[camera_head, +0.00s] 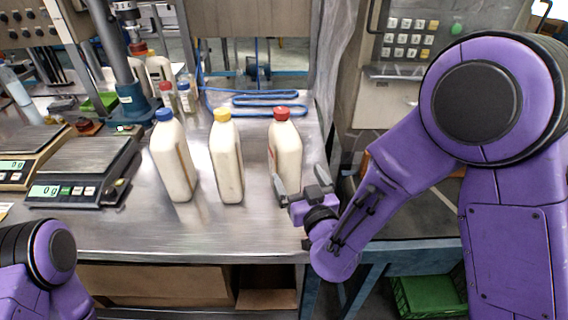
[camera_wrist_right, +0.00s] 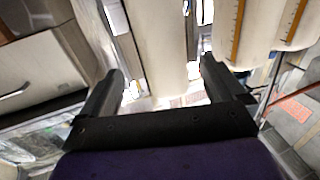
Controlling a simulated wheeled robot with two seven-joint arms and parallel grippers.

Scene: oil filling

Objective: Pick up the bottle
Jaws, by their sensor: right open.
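Three cream bottles stand upright on the metal table: one with a blue cap (camera_head: 172,160), one with a yellow cap (camera_head: 226,165) and one with a red cap (camera_head: 286,150). My right gripper (camera_head: 300,183) is open just in front of the red-capped bottle, near its lower part. In the right wrist view a cream bottle body (camera_wrist_right: 160,45) shows ahead, between the open fingers (camera_wrist_right: 162,78).
Two scales (camera_head: 82,165) stand on the left of the table (camera_head: 200,235). Behind are a drill-like stand (camera_head: 128,75), small bottles and a coiled blue hose (camera_head: 268,98). A grey keypad machine (camera_head: 400,60) stands at the right. A green crate (camera_head: 430,297) is below.

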